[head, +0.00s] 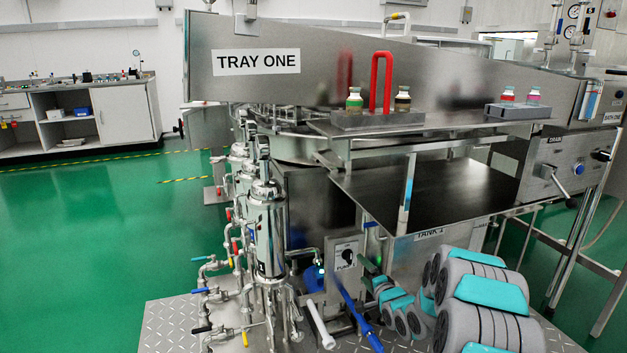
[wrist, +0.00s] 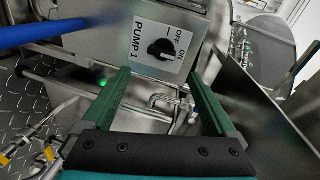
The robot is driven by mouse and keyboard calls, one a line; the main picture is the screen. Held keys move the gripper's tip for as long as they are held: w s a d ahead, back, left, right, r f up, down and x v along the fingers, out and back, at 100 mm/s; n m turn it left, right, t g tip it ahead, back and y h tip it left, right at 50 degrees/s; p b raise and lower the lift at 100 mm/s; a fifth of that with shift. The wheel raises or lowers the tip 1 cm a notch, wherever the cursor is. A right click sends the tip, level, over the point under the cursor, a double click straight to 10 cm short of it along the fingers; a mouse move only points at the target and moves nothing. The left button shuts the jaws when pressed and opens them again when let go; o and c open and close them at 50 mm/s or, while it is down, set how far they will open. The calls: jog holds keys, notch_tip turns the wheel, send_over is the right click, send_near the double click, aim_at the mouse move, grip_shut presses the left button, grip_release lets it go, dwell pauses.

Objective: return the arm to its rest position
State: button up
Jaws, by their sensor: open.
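My arm (head: 480,300), with grey and teal links, reaches in from the lower right of the head view toward the pump control box (head: 345,256). My gripper (wrist: 158,74) is open, with its two green fingers spread apart and nothing between them that they touch. In the wrist view the PUMP 1 panel (wrist: 143,42) with its black knob (wrist: 160,48) lies just beyond the fingertips. In the head view my gripper (head: 368,263) is small and close to the box's right side; whether it touches the box I cannot tell.
Steel pipes and valves (head: 265,225) crowd the left of the box. A blue handle (head: 355,312) lies below it. The TANK 1 top (head: 440,195) and a shelf (head: 430,128) with vials are above my arm. Green floor (head: 90,240) is clear at left.

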jog(key=s+d+r+n+g+h, duration=0.15)
jog(key=s+r+n+g, duration=0.3)
jog(key=s, duration=0.75)
jog(key=s+r+n+g+h, duration=0.3)
jog(key=s+r+g, duration=0.15)
jog(key=s, duration=0.75)
jog(key=s+a+r+n+g, duration=0.1)
jog(key=s+g, duration=0.1)
jog(key=s, duration=1)
jog(key=s+a+r+n+g, duration=0.2)
jog(key=s+g, duration=0.1)
jog(key=s, duration=0.9)
jog(key=s+a+r+n+g, duration=0.1)
jog(key=s+n+g, duration=0.1)
jog(key=s, duration=1.1)
jog(key=shift+a+r+g, duration=0.2)
jog(key=shift+r+g, duration=0.1)
jog(key=shift+g, duration=0.3)
jog(key=shift+n, duration=0.25)
